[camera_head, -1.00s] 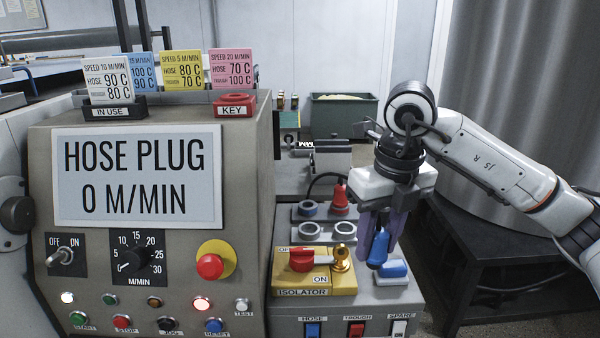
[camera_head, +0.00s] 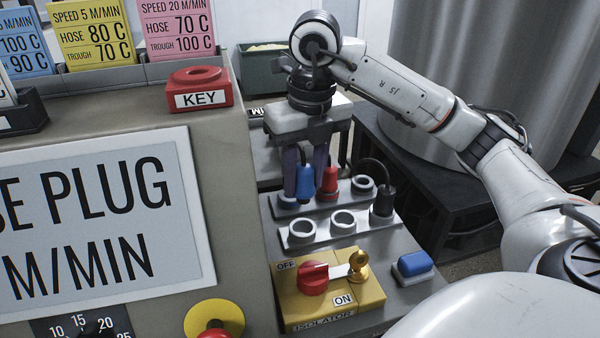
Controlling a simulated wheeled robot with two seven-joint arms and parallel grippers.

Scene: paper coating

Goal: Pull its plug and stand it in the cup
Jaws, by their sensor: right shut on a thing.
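My right gripper (camera_head: 305,190) is shut on a blue plug (camera_head: 306,183), held roughly upright at the left end of the back row of round holders. A holder rim (camera_head: 286,203) shows just left of the plug's lower end; I cannot tell whether the plug is in it or above it. A red plug (camera_head: 327,182) stands beside it. A black plug (camera_head: 383,201) with a cable stands at the right end of the front row. Open round holders show in the front row (camera_head: 302,231), (camera_head: 343,221) and at the back right (camera_head: 363,185). My left gripper is not in view.
The yellow isolator (camera_head: 330,303) has a red handle (camera_head: 313,279) and a brass key (camera_head: 358,264). A blue-topped block (camera_head: 412,266) is to its right. The grey display cabinet (camera_head: 225,250) rises close on the left, with a red KEY holder (camera_head: 201,90) on top.

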